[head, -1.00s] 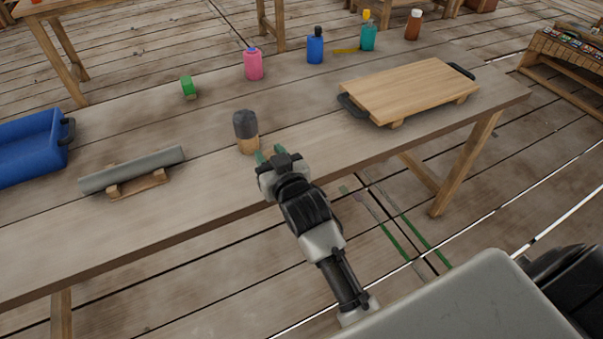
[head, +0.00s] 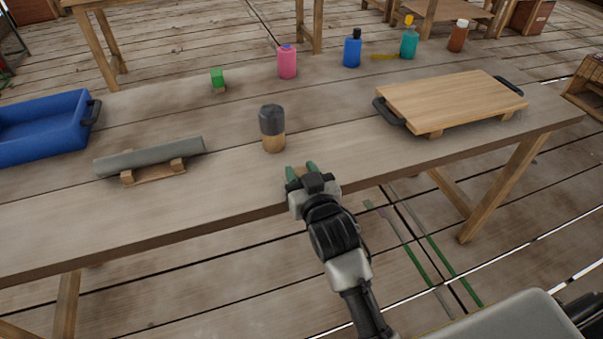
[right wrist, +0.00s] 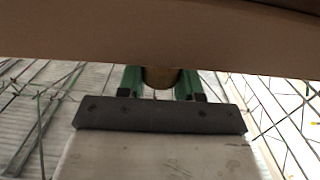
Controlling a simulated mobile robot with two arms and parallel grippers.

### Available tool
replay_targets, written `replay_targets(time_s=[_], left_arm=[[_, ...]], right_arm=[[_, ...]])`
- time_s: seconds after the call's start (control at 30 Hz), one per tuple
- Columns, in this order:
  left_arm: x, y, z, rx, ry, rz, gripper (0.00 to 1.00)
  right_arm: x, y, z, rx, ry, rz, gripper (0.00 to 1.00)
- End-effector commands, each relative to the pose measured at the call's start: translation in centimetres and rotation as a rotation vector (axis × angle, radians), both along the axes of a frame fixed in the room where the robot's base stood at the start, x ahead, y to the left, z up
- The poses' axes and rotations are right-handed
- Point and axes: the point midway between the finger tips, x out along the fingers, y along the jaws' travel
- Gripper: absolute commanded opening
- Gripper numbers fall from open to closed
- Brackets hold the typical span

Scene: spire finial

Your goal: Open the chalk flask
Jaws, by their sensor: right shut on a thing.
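A dark grey flask-like cylinder with a tan lower part (head: 272,128) stands upright near the table's front edge. Farther back stand a pink bottle with a blue cap (head: 287,64), a blue bottle with a black cap (head: 352,50), a teal bottle with a yellow cap (head: 409,42) and a brown bottle with a white cap (head: 458,36). I cannot tell for certain which is the chalk flask. My right gripper (head: 302,171) is at the front edge, apart from the grey cylinder. Its green fingers are shut on a small round tan thing (right wrist: 161,77), partly hidden. My left gripper is out of view.
A grey cylinder (head: 150,156) lies on a wooden cradle at left, beside a blue tray (head: 45,135). A wooden board with black handles (head: 450,98) is at right. Bare tabletop lies between the standing cylinder and the board.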

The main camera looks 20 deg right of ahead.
Motion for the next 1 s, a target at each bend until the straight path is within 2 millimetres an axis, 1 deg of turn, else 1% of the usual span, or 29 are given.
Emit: replay_targets(time_s=[0.1, 0.13, 0.27, 0.3, 0.5, 0.6, 0.67, 0.77, 1.0], left_arm=[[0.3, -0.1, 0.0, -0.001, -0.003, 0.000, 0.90], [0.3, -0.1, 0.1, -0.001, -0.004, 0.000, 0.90], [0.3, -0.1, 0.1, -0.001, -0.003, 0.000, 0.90], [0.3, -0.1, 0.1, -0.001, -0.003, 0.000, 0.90], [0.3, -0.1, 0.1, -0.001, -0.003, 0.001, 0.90], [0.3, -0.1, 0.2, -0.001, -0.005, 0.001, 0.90], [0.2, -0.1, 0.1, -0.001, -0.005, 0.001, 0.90], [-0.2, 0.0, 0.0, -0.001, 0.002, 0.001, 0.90], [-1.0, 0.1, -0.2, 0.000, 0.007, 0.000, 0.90]], right_arm=[[0.0, 0.0, -0.3, 0.000, 0.000, 0.000, 0.07], [0.0, 0.0, -0.3, 0.000, -0.001, 0.000, 0.39], [0.0, 0.0, -0.3, 0.000, 0.000, 0.000, 0.58], [0.0, 0.0, -0.3, 0.000, 0.000, 0.000, 0.61], [0.0, 0.0, -0.3, 0.000, 0.000, 0.000, 0.61], [0.0, 0.0, 0.1, 0.000, -0.001, 0.000, 0.61], [-0.4, 0.0, 0.0, 0.000, 0.002, 0.000, 0.61], [-1.9, -0.1, 0.0, -0.001, 0.002, 0.000, 0.61], [-7.1, -0.3, 0.3, 0.000, 0.004, -0.001, 0.61]])
